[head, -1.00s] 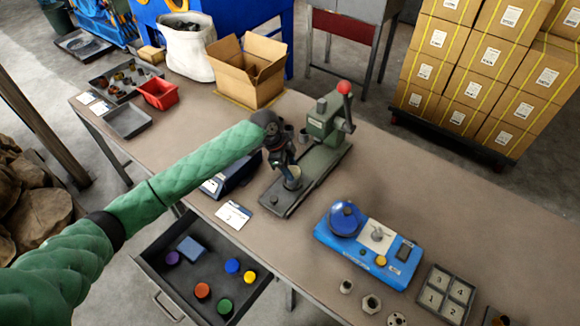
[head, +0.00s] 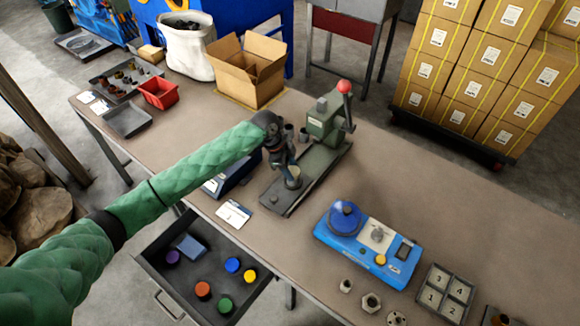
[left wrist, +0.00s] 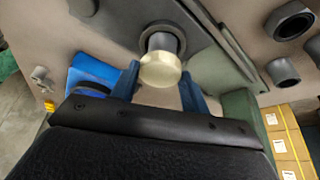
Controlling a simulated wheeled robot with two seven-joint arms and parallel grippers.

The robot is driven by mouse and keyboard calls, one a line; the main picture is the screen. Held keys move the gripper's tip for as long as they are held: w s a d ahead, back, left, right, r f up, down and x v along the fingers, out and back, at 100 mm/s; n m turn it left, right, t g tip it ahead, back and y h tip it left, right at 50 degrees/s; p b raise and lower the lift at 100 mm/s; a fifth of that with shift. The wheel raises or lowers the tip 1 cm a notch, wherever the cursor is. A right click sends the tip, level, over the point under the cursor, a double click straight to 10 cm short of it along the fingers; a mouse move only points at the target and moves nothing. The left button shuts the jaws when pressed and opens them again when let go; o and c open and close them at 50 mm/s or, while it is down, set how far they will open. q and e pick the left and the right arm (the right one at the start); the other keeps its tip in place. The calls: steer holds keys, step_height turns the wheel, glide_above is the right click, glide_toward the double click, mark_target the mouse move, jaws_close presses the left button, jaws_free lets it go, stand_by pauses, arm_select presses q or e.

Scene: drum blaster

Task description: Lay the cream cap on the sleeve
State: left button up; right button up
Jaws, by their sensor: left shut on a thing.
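The cream cap (left wrist: 160,70) is between the two blue fingers of my left gripper (left wrist: 158,88) in the left wrist view, and the gripper is shut on it. The grey sleeve (left wrist: 162,40) stands directly beyond the cap, in line with it, on the press's dark base. The cap hides the sleeve's near end, so I cannot tell whether they touch. In the head view, my left gripper (head: 291,164) is over the front part of the green press (head: 323,165), and the cap and sleeve there are small and partly covered. My right gripper is not in view.
A blue device (head: 370,245) with a round blue knob stands to the right. A dark blue box (head: 230,178) sits beside the press, partly behind my arm. Below is an open drawer (head: 150,262) with coloured caps.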

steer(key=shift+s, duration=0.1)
arm_select(q)
steer(key=o, duration=1.5)
steer(key=shift+r+p, duration=0.8)
steer(key=shift+r, duration=0.35)
steer(key=shift+r+p, duration=1.2)
steer(key=shift+r, duration=0.65)
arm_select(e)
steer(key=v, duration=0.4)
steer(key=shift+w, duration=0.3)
